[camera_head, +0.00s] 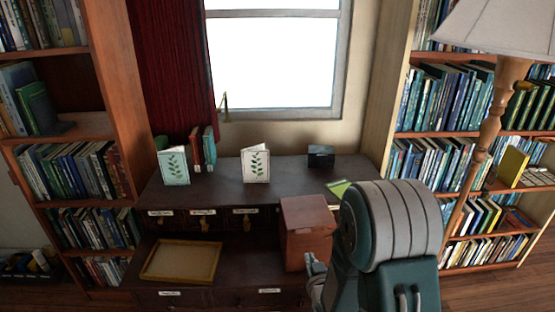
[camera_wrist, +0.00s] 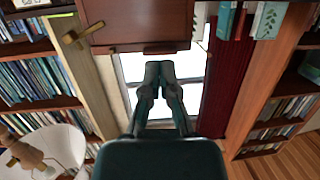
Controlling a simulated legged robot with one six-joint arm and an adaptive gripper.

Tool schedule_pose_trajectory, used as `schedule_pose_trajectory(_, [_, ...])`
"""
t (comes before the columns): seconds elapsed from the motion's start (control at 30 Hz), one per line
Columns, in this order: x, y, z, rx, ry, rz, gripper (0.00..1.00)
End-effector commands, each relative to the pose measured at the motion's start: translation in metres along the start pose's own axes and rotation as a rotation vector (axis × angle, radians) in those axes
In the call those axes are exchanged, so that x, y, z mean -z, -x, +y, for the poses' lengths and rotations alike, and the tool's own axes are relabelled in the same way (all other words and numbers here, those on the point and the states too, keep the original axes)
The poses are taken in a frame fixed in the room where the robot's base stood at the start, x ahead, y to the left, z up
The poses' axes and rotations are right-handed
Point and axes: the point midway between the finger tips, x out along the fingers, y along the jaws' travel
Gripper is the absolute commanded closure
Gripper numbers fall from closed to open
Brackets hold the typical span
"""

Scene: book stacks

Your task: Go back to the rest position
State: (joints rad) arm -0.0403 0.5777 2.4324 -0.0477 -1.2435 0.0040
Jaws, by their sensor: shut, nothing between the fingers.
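My gripper (camera_head: 314,268) shows in the head view at the lower right edge of a reddish-brown wooden box (camera_head: 305,216) on the dark desk (camera_head: 220,186). My arm covers part of the desk's right side. In the wrist view my gripper's two fingers (camera_wrist: 160,72) are together with nothing between them, in front of the bright window (camera_wrist: 190,95). The wooden box also shows at the top of the wrist view (camera_wrist: 135,20). I cannot tell whether the gripper touches the box.
Two leaf-patterned cards (camera_head: 173,167) (camera_head: 256,165), a few books (camera_head: 203,148) and a black box (camera_head: 321,156) stand on the desk top. A yellow-rimmed tray (camera_head: 182,281) lies lower left. Bookshelves flank the desk; a lamp (camera_head: 498,30) stands at right.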

Motion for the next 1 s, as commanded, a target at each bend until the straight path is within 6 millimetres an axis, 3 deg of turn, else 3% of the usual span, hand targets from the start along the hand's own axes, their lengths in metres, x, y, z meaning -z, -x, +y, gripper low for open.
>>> schedule_pose_trajectory(0.23, [0.044,0.011,0.006,-0.018,0.003,-0.120,1.00])
schedule_pose_trajectory(0.47, [0.084,0.044,0.011,-0.037,0.000,-0.281,1.00])
schedule_pose_trajectory(0.77, [0.122,0.117,0.014,-0.058,-0.015,-0.491,1.00])
schedule_pose_trajectory(1.0, [0.141,0.194,0.013,-0.068,-0.031,-0.659,1.00])
